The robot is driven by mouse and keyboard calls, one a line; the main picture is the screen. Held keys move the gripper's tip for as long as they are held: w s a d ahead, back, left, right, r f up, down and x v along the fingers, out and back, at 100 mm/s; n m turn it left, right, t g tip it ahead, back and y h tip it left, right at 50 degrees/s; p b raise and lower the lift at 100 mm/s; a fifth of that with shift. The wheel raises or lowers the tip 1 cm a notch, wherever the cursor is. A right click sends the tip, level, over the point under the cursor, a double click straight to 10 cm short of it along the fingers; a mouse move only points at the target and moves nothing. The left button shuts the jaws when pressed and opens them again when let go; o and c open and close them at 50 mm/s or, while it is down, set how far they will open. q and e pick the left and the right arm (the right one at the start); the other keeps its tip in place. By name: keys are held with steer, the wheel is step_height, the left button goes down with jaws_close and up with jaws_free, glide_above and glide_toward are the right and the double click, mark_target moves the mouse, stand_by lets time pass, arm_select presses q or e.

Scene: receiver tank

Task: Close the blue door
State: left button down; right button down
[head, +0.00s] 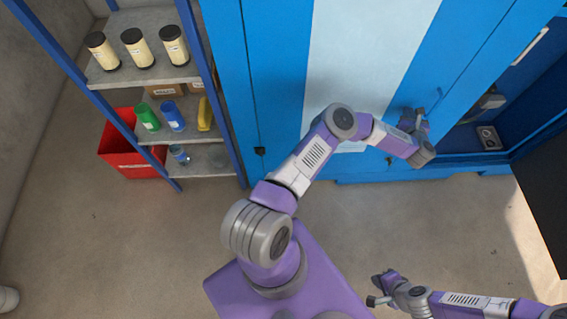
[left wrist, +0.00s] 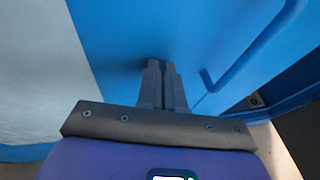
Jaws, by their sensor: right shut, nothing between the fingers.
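The blue door (head: 455,55) is part of a large blue cabinet in the head view. To its right a gap shows the dark blue inside, so it stands open by some amount. In the left wrist view the blue door (left wrist: 125,35) fills the upper part, with a blue bar handle (left wrist: 252,48) to the right of the fingers. My left gripper (left wrist: 161,66) has its fingers together, with nothing visible between them. In the head view it (head: 417,118) is close to the door's lower part; contact cannot be told. My right gripper (head: 372,290) is shut and empty, low over the floor.
A shelf rack (head: 150,75) with jars, bottles and boxes stands left of the cabinet. A red crate (head: 118,165) is beside it on the floor. A dark panel (head: 540,195) stands at the right edge. The floor (head: 120,240) in front is clear.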

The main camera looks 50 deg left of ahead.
arm_select(q)
steer(key=shift+w+a+r, duration=0.1)
steer(key=shift+a+r, duration=0.1)
steer(key=shift+a, duration=0.3)
steer(key=shift+w+a+r, duration=0.1)
steer(key=shift+a+r, duration=0.1)
steer(key=shift+a, duration=0.3)
steer(key=s+d+r+p, duration=0.1)
steer(key=s+d, duration=0.3)
steer(key=d, duration=0.2)
steer(key=s+d+r+p, duration=0.1)
steer(key=s+d+p, duration=0.1)
steer(key=d, duration=0.5)
steer(key=shift+s+d, duration=0.15)
steer(key=shift+s, duration=0.75)
